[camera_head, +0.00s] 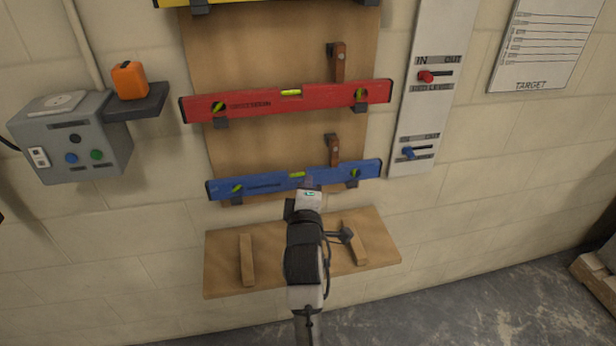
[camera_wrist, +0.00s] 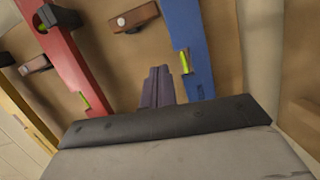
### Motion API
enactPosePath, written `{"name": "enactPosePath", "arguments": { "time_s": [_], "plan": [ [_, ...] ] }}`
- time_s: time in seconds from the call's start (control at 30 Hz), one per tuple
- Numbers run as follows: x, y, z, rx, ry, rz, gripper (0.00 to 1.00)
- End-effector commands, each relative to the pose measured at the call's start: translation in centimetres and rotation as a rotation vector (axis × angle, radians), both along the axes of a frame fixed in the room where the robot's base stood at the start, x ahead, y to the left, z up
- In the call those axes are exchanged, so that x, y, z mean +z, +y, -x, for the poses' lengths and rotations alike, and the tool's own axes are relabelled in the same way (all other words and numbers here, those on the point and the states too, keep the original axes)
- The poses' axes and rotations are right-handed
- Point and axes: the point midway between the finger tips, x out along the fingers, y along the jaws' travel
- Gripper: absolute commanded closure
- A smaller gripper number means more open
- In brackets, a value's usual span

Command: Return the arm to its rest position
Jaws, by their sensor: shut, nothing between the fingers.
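My arm reaches up from the bottom of the head view toward the wall board, its front end below the blue spirit level (camera_head: 265,183). My gripper (camera_wrist: 159,75) shows in the wrist view as two dark fingers close together, shut and empty. In the wrist view the fingertips appear beside the blue level (camera_wrist: 190,40); I cannot tell whether they touch it. In the head view the fingers are small and mostly hidden by my wrist.
A red level (camera_head: 270,102) hangs above the blue one. A wooden shelf (camera_head: 222,275) with wooden blocks lies below, behind my arm. A grey box (camera_head: 70,135) and an orange item (camera_head: 130,80) are at left. A panel with sliders (camera_head: 425,110) is at right.

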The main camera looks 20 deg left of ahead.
Motion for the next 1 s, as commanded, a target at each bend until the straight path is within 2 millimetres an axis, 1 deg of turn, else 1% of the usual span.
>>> {"name": "enactPosePath", "arguments": {
  "time_s": [0.03, 0.1, 0.2, 0.43, 0.47, 0.53, 0.57, 0.67, 0.7, 0.77, 0.8, 0.87, 0.9, 0.97, 1.0],
  "plan": [
    [-0.3, -0.3, 0.9, 0.001, 0.001, -0.001, 1.0],
    [-0.2, -0.6, 1.9, 0.002, 0.0, -0.001, 1.0],
    [-0.1, -0.9, 2.8, 0.002, 0.0, -0.001, 1.0],
    [0.1, -1.1, 3.4, 0.002, 0.0, -0.002, 1.0],
    [0.5, -0.9, 3.4, 0.009, -0.007, -0.013, 1.0],
    [2.0, 0.1, 3.8, 0.034, -0.037, -0.069, 1.0],
    [3.0, 0.7, 4.1, 0.053, -0.055, -0.106, 1.0],
    [7.8, 3.5, 5.9, 0.154, -0.136, -0.292, 1.0],
    [10.2, 4.8, 7.1, 0.213, -0.172, -0.387, 1.0],
    [13.9, 6.5, 9.3, 0.317, -0.221, -0.539, 1.0],
    [16.3, 7.5, 11.1, 0.395, -0.25, -0.639, 1.0],
    [19.8, 8.6, 14.0, 0.52, -0.283, -0.789, 1.0],
    [22.0, 9.2, 16.1, 0.613, -0.299, -0.887, 1.0],
    [25.1, 9.7, 19.5, 0.761, -0.314, -1.027, 1.0],
    [26.9, 9.8, 21.9, 0.869, -0.317, -1.117, 1.0]
  ]
}}
